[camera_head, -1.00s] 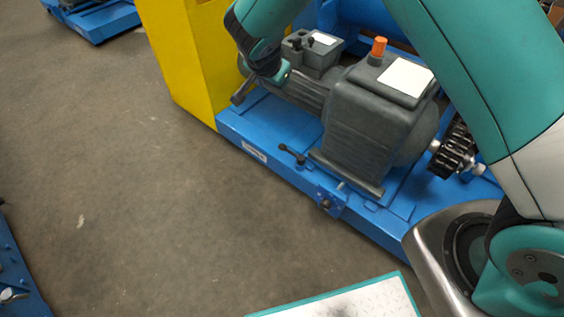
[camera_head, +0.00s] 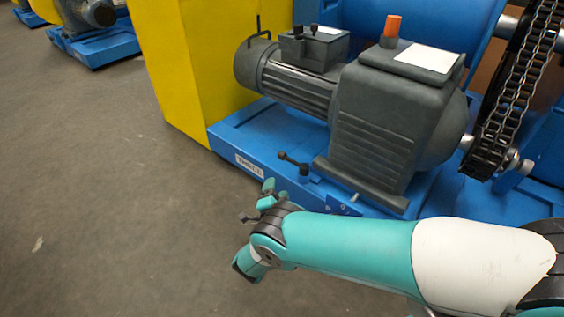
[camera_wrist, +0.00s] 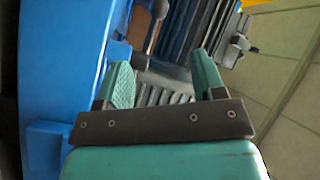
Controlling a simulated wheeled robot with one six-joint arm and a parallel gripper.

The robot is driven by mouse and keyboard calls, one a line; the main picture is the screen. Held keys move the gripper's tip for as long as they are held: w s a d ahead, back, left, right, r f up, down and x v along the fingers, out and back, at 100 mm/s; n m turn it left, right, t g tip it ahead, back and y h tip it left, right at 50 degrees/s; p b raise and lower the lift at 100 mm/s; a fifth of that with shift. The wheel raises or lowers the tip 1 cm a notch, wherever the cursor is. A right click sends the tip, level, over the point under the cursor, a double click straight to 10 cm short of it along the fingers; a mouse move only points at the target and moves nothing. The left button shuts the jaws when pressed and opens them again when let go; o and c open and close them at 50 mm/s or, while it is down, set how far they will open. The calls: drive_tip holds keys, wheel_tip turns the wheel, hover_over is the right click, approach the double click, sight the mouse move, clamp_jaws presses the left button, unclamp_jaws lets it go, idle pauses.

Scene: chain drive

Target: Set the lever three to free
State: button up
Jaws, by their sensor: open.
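The grey geared motor (camera_head: 395,130) sits on a blue base frame whose white label (camera_head: 249,166) appears to read "THREE". A thin dark lever (camera_head: 258,26) stands upright at the motor's left end. A small black-knobbed lever (camera_head: 293,161) sits low on the base front; I cannot tell for certain which is lever three. My gripper (camera_head: 272,193) is in front of the base, below the label, apart from both levers. In the wrist view my gripper (camera_wrist: 163,82) is open and empty. Beyond its fingers are a dark-ended rod (camera_wrist: 155,32) and motor ribs.
A yellow guard (camera_head: 190,70) stands left of the motor. A sprocket and chain (camera_head: 515,95) are at the right. An orange cap (camera_head: 391,28) tops the gearbox. The floor (camera_head: 90,210) at the left is clear.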

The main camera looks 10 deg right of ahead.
sight(282, 159)
drive_tip(key=b+x, duration=0.4)
drive_tip(key=x, duration=0.1)
drive_tip(key=b+x, duration=0.4)
drive_tip(key=x, duration=0.1)
drive_tip(key=b+x, duration=0.4)
drive_tip(key=x, duration=0.1)
drive_tip(key=shift+d+f, duration=0.2)
drive_tip(key=shift+f, duration=0.05)
drive_tip(key=shift+w+d+r+b, duration=0.2)
drive_tip(key=shift+w+b, duration=0.25)
drive_tip(key=shift+w, duration=0.25)
clamp_jaws()
drive_tip(key=shift+a+r, duration=0.1)
